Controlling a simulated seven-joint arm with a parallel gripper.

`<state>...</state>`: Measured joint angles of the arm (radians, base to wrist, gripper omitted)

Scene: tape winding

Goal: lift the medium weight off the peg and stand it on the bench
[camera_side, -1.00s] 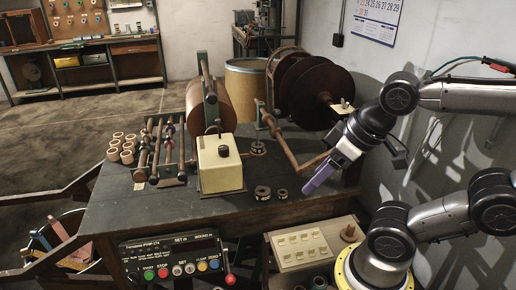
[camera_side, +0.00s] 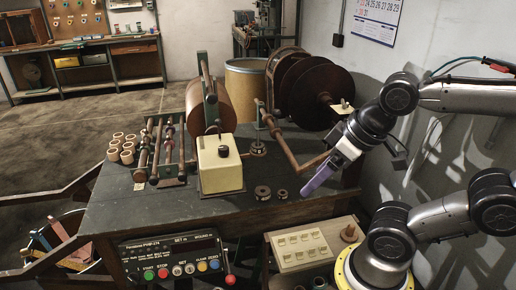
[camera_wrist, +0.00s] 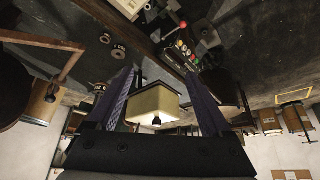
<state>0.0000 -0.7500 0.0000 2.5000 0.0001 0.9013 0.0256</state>
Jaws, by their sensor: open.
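A dark round weight (camera_side: 258,150) sits low around a short upright peg (camera_side: 258,140) on the bench, behind and right of the cream box. I take it as the medium weight; its size is hard to judge. Two loose dark ring weights, a larger one (camera_side: 262,193) and a smaller one (camera_side: 282,194), lie at the front of the bench; both rings show at upper left in the wrist view (camera_wrist: 119,49). My gripper (camera_side: 305,192) hangs right of the loose rings, apart from every weight. Its purple fingers stand open and empty in the wrist view (camera_wrist: 158,75).
The cream box (camera_side: 220,165) stands mid-bench, left of the peg. A wooden crank arm (camera_side: 285,145) reaches across between the peg and my gripper. Large brown reels (camera_side: 315,90) stand behind. A control panel (camera_side: 170,262) is at the bench front. Bare bench (camera_side: 140,215) lies front left.

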